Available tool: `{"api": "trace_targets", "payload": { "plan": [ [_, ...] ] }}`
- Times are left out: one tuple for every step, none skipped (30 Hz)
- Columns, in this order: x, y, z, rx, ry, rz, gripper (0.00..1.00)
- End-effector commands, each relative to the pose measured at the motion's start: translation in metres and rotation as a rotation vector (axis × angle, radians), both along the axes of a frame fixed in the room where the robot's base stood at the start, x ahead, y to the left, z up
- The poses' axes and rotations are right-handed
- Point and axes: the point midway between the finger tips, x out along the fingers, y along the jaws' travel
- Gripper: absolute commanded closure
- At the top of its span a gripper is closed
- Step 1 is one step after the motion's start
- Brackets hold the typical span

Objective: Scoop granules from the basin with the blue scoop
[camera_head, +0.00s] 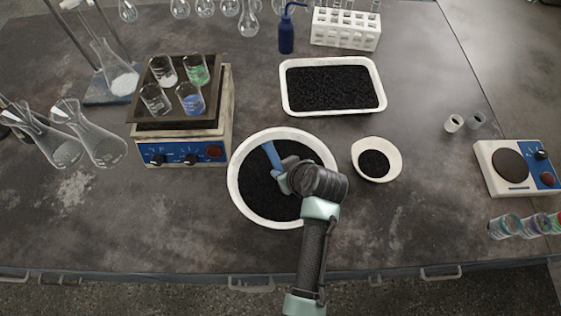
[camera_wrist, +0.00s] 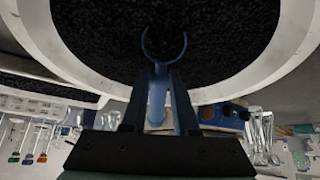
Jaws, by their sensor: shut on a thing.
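The blue scoop (camera_head: 270,154) is held in my gripper (camera_head: 284,175) over the basin. The round white basin (camera_head: 234,188) holds black granules (camera_head: 258,192). In the wrist view my gripper (camera_wrist: 157,110) has its two dark fingers shut on the handle of the blue scoop (camera_wrist: 158,88). The scoop's round head lies against the granules (camera_wrist: 210,40), and its ring-like rim shows with dark inside. I cannot tell how deep the head sits or how much it holds. The basin's white rim (camera_wrist: 290,50) curves around in the wrist view.
A small white bowl (camera_head: 394,152) with black granules stands right of the basin. A white tray (camera_head: 374,70) of granules lies behind. A shaker (camera_head: 182,146) carrying glass beakers stands at the back left. Flasks (camera_head: 103,147) are further left.

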Motion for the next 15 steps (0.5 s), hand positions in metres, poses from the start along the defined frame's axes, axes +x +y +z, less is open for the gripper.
{"api": "trace_targets", "payload": {
  "plan": [
    [0.0013,0.0006,0.0046,-0.013,0.02,0.002,1.0],
    [0.001,0.0006,0.0034,-0.023,0.038,0.003,1.0],
    [0.0008,0.0004,0.0026,-0.035,0.06,0.002,1.0],
    [0.0008,0.0003,0.0021,-0.044,0.075,0.003,1.0],
    [0.0006,0.0,0.0016,-0.054,0.09,0.002,1.0],
    [0.0008,0.0005,0.0002,-0.068,0.119,0.003,1.0],
    [0.0009,0.0003,-0.0004,-0.083,0.139,0.004,1.0],
    [0.0005,0.0,-0.0015,-0.095,0.161,0.002,1.0],
    [0.0014,0.0004,-0.0006,-0.11,0.187,0.004,1.0],
    [0.0024,0.0009,0.0008,-0.121,0.205,0.004,1.0],
    [0.0032,0.0017,0.0022,-0.131,0.224,0.005,1.0],
    [0.0039,0.0018,0.0039,-0.146,0.25,0.004,1.0],
    [0.0046,0.0019,0.0055,-0.158,0.268,0.003,1.0],
    [0.0033,0.0015,0.005,-0.159,0.273,0.0,1.0],
    [0.0029,0.0018,0.0057,-0.141,0.248,-0.002,1.0]
  ]
}}
